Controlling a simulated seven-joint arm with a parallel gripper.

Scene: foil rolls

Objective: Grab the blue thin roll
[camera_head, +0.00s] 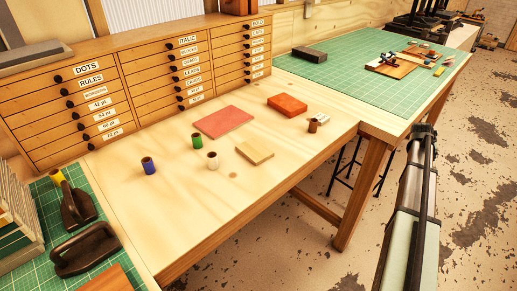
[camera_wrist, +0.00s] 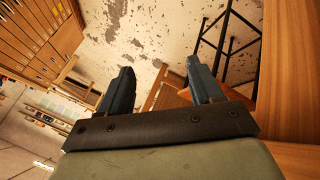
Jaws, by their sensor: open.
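The blue roll (camera_head: 149,166) stands upright on the wooden table, left of the other rolls. A green roll (camera_head: 197,141) and a white roll (camera_head: 213,160) stand to its right, and a brown roll (camera_head: 313,125) stands farther right. My gripper (camera_wrist: 160,85) is open and empty in the wrist view, with its two dark fingers apart. In the head view my arm hangs at the right, beyond the table's front edge and far from the blue roll. The wrist view shows the floor and table legs, with no roll in sight.
The wooden table (camera_head: 180,215) has a red sheet (camera_head: 223,122), a wooden block (camera_head: 255,151) and an orange block (camera_head: 287,105). A labelled drawer cabinet (camera_head: 145,85) stands behind. Dark metal tools (camera_head: 85,250) lie on the green mat at left. The table is clear in front of the blue roll.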

